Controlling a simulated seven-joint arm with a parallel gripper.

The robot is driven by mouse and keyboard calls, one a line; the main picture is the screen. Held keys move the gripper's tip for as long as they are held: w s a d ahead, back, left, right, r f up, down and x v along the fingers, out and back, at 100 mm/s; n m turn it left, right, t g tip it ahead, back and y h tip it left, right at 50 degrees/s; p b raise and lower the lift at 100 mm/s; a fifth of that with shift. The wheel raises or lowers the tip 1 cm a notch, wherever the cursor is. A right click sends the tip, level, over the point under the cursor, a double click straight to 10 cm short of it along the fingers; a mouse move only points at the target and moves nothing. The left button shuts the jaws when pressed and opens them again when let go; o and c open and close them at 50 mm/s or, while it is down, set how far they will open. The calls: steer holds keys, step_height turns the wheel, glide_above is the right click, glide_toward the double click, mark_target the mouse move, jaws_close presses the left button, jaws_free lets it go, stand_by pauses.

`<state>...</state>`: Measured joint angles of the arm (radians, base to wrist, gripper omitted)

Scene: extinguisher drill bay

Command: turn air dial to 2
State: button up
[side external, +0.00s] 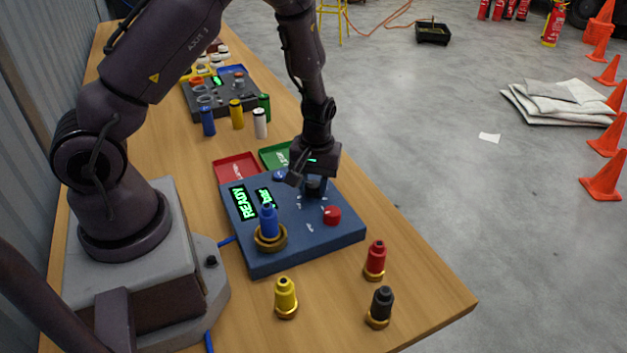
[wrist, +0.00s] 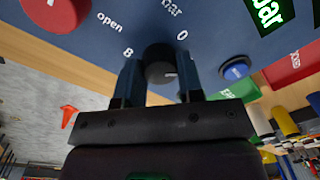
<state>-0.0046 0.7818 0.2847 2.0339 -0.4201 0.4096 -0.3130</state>
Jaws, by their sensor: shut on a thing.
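The air dial (side external: 316,189) is a dark round knob on the blue panel (side external: 335,240). In the wrist view the black dial (wrist: 160,62) sits between my two fingers, with "0" and "8" printed near it. My gripper (side external: 312,178) points down over the panel's far part, shut on the dial; it also shows in the wrist view (wrist: 160,80). The dial's pointer and its setting are hidden. Green displays on the panel read "READY" (side external: 243,202) and "bar" (side external: 266,197).
The panel has a red button (side external: 332,215), a blue button (side external: 280,175) and a blue cylinder (side external: 268,222) in a brass ring. Yellow (side external: 286,297), red (side external: 375,260) and black (side external: 380,306) cylinders stand in front. Red (side external: 236,167) and green (side external: 273,157) trays lie behind.

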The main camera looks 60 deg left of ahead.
mark_target(316, 184)
steer(key=shift+m, duration=1.1)
steer(key=o, duration=0.9)
steer(key=r, duration=1.3)
steer(key=shift+w+d, duration=0.2)
steer(key=shift+d, duration=0.05)
